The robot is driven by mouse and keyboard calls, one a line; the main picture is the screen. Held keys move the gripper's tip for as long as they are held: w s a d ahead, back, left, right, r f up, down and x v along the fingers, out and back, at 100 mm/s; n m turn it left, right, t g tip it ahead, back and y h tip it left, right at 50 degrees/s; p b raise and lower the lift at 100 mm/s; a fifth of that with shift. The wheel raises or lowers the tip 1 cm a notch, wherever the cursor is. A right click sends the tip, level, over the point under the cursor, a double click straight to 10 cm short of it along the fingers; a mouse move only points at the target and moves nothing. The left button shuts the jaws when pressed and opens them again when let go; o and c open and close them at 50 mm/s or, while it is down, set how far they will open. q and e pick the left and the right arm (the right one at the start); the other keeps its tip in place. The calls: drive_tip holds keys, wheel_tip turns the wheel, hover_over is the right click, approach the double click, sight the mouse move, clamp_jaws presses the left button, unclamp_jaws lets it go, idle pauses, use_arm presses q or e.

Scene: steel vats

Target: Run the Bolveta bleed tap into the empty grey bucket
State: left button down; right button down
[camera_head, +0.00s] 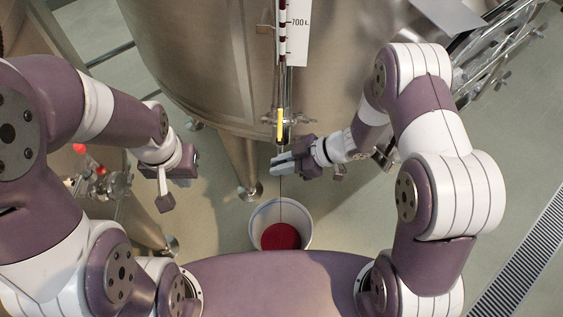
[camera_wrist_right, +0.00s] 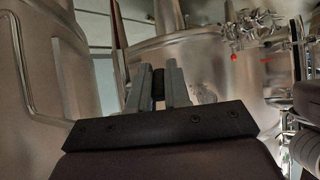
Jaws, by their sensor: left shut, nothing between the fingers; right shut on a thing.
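The bleed tap, with a yellow upright part (camera_head: 280,124), sits low on the front of the steel vat, below a gauge. My right gripper (camera_head: 277,164) is just below it, shut on a small black knob (camera_wrist_right: 158,84) seen between its fingers in the right wrist view. A thin dark stream (camera_head: 281,192) runs straight down from there into the grey bucket (camera_head: 258,216). Red liquid (camera_head: 281,237) covers the bucket's bottom; its depth is hard to tell. My left gripper (camera_head: 163,190) is shut and empty, left of the bucket and apart from everything.
The large steel vat (camera_head: 195,60) stands on legs (camera_head: 239,165) behind the bucket. Another vessel with red-knobbed valves (camera_head: 100,180) is at the left. Pipework (camera_head: 490,65) is at the upper right, and a floor drain grate (camera_head: 525,255) at the lower right. The floor right of the bucket is clear.

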drive_tip(key=c, duration=1.4)
unclamp_jaws()
drive_tip(key=shift+o, duration=0.2)
drive_tip(key=v, duration=1.2)
drive_tip(key=shift+d+r+p, duration=0.15)
drive_tip(key=shift+d+p, duration=0.15)
drive_tip(key=shift+p, duration=0.15)
